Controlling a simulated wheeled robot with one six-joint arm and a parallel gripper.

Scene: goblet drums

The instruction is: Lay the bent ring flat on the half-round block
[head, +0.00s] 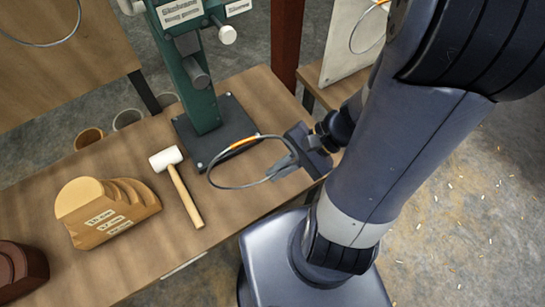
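The bent ring (216,185) is a thin grey metal hoop with an orange stretch along its upper side. My gripper (284,167) is shut on the ring's right side. It holds the ring tilted, apparently above the workbench, in front of the green machine. The half-round block (84,197) is light wood with stepped, rounded tiers and small labels on its front. It stands on the bench at the left, apart from the ring, with nothing on top. The exact contact between my fingertips and the ring is small in this view.
A white-headed mallet (180,190) lies on the bench (160,245) between block and ring. The green machine (188,75) stands on a dark base plate (184,133) behind. A dark red-brown block (18,268) sits at the lower left. More hoops hang on boards behind.

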